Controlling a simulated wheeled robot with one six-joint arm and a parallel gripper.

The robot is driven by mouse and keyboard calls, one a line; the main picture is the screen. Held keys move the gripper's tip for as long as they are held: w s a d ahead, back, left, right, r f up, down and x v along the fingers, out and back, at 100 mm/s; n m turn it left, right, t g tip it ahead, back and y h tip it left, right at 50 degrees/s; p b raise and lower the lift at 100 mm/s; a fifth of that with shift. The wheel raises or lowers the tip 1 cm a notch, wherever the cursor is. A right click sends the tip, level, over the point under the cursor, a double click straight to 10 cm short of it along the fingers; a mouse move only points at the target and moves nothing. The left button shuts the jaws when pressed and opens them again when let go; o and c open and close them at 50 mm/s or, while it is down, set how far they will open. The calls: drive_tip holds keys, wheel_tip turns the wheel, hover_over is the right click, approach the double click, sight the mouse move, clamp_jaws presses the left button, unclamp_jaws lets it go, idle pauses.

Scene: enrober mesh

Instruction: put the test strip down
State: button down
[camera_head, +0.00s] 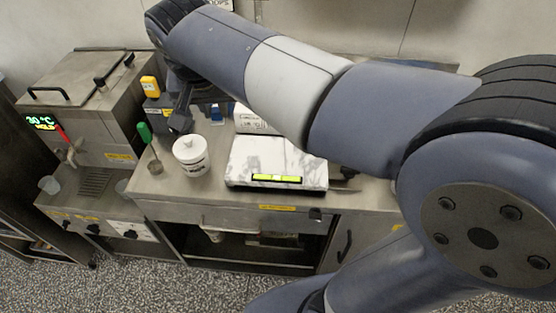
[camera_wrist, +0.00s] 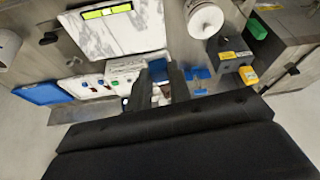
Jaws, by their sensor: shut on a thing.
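My gripper (camera_wrist: 162,82) points down over the back of the steel bench, its two dark fingers close together. It is shut on a small, partly hidden piece with white and brown on it, which looks like the test strip (camera_wrist: 164,89). In the head view my gripper (camera_head: 182,111) is seen from the side near the dark box, and the strip cannot be made out there. From these views I cannot tell whether the strip touches anything below it.
A marble slab (camera_head: 262,156) with a yellow-green level (camera_head: 277,178) lies mid-bench. Beside it stand a white tub (camera_head: 191,157), a green-handled ladle (camera_head: 145,134) and a white labelled box (camera_head: 251,121). A yellow device (camera_head: 149,86) tops the dark box. Blue pieces (camera_wrist: 199,75) and trays (camera_wrist: 43,94) lie nearby.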

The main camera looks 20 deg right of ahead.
drive_tip(key=m+b, duration=0.2)
drive_tip(key=b, duration=0.8)
hover_over(277, 163)
drive_tip(key=s, duration=0.2)
wheel_tip(277, 163, down, 14)
drive_tip(key=shift+h, duration=0.4)
drive_tip(key=f, duration=0.5)
drive_tip(key=shift+w+a+f, duration=0.15)
drive_tip(key=shift+w+f, duration=0.1)
drive_tip(key=shift+f, duration=2.35)
drive_tip(key=shift+f, duration=0.15)
drive_tip(key=c, duration=1.3)
unclamp_jaws()
